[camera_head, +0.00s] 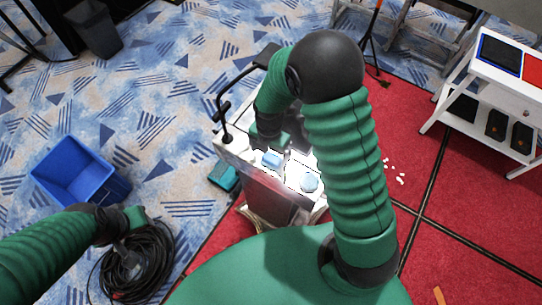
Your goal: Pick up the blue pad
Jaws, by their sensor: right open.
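Two small light blue pieces lie on the lit white top of a small cart (233,150). One blue pad (271,159) is on the left, and a rounder blue piece (309,183) is nearer and to the right. I cannot tell for sure which is the task's pad. My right gripper (286,149) is open just above the cart top, close beside the left pad. My forearm partly hides it, and contact cannot be told. My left gripper (124,246) is over a coil of black cable (135,272) on the floor; its fingers are unclear.
A blue bin (76,173) stands at left and a grey bin (94,27) at the back. A teal object (224,177) lies beside the cart. A white shelf table (510,82) at right bears blue-edged and red panels. Small white bits lie on the red carpet.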

